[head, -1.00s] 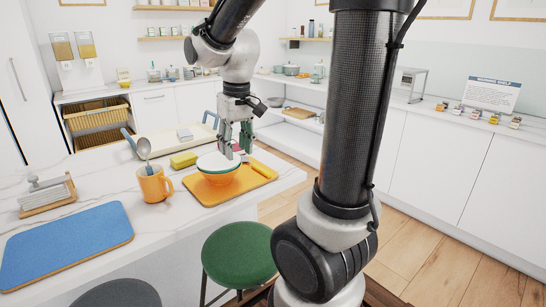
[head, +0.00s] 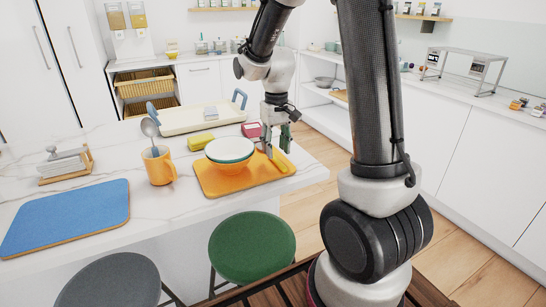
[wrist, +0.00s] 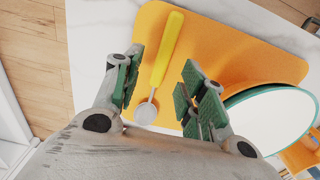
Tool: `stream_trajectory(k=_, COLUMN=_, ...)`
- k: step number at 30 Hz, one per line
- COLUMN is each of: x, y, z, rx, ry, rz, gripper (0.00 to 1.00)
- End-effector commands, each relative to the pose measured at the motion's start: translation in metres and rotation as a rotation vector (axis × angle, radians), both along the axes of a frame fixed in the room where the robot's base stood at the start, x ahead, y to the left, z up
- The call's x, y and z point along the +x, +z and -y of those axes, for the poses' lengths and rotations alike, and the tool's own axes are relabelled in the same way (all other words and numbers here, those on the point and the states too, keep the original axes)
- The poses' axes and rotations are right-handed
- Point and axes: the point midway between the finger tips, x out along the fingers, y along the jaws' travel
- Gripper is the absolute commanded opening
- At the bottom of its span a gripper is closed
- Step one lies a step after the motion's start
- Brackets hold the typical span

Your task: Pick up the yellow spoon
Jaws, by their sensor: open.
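The yellow spoon (wrist: 165,50) lies on an orange board (wrist: 222,40) in the wrist view. Its yellow handle points toward the top of that picture and its pale bowl toward my gripper. My gripper (wrist: 162,88) is open, with one green-padded finger on each side of the spoon. The fingers do not appear to touch it. In the head view my gripper (head: 276,146) is low over the right part of the orange board (head: 212,184), where the fingers partly hide the spoon.
Stacked bowls (head: 230,152) stand on the board close to my gripper's left. An orange mug (head: 158,168) with a ladle, a yellow sponge (head: 201,141), a tray (head: 190,120) and a blue mat (head: 65,215) share the counter. A green stool (head: 252,247) stands in front.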

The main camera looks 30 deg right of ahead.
Motion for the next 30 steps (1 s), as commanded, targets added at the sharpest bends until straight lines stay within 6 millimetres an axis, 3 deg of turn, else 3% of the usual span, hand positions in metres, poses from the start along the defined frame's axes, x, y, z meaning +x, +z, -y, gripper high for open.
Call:
stream_trajectory(k=6, x=-0.002, y=-0.029, z=-0.001, rx=0.0, ry=0.0, rz=-0.001, gripper=0.41)
stream_trajectory(k=14, x=-0.002, y=-0.031, z=-0.001, rx=0.0, ry=0.0, rz=0.001, gripper=0.41)
stream_trajectory(k=21, x=-0.002, y=-0.031, z=-0.001, rx=0.0, ry=0.0, rz=0.001, gripper=0.0)
stream_trajectory(k=30, x=-0.002, y=-0.03, z=-0.001, rx=0.0, ry=0.0, rz=0.001, gripper=0.0)
